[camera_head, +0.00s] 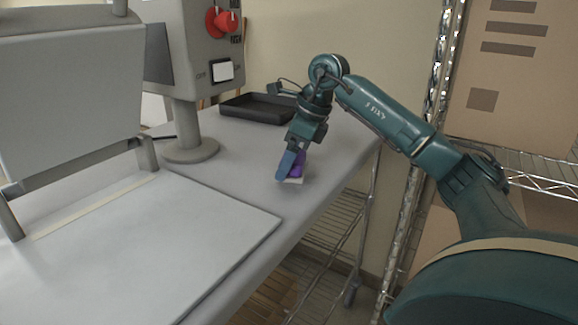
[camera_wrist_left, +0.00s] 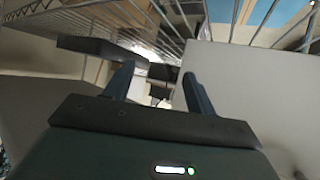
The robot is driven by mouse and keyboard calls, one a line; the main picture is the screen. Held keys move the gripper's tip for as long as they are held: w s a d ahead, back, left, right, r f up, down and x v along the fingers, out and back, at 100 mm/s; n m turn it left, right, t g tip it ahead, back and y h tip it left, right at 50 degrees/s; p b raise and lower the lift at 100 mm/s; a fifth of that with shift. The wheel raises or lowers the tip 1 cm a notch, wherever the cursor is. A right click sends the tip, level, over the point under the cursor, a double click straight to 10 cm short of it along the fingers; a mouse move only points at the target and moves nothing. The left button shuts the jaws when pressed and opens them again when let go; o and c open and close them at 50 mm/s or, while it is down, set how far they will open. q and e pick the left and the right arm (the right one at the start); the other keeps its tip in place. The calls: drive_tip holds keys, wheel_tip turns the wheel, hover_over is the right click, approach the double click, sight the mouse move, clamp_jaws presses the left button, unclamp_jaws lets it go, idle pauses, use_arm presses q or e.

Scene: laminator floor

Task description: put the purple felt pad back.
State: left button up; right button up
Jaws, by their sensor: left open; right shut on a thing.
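The purple felt pad (camera_head: 298,164) is in the fingers of my right gripper (camera_head: 289,170) in the head view. My right gripper points down and is shut on the pad, near the right edge of the grey table. A small whitish piece (camera_head: 294,180) shows just under the pad; I cannot tell whether they touch. My left gripper (camera_wrist_left: 158,88) shows only in its own wrist view, with its two blue fingers apart and nothing between them.
A black tray (camera_head: 262,108) lies at the table's back. A control box on a post (camera_head: 188,148) stands left of it. A large white plate (camera_head: 150,235) fills the front left, below a raised grey panel (camera_head: 75,100). A wire rack (camera_head: 408,235) stands at the right.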

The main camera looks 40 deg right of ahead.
drive_tip(key=shift+f, duration=0.9)
drive_tip(key=shift+f, duration=0.2)
drive_tip(key=o, duration=0.9)
drive_tip(key=shift+r, duration=0.1)
drive_tip(key=v, duration=1.2)
drive_tip(key=shift+r+p, duration=0.1)
drive_tip(key=shift+p, duration=0.3)
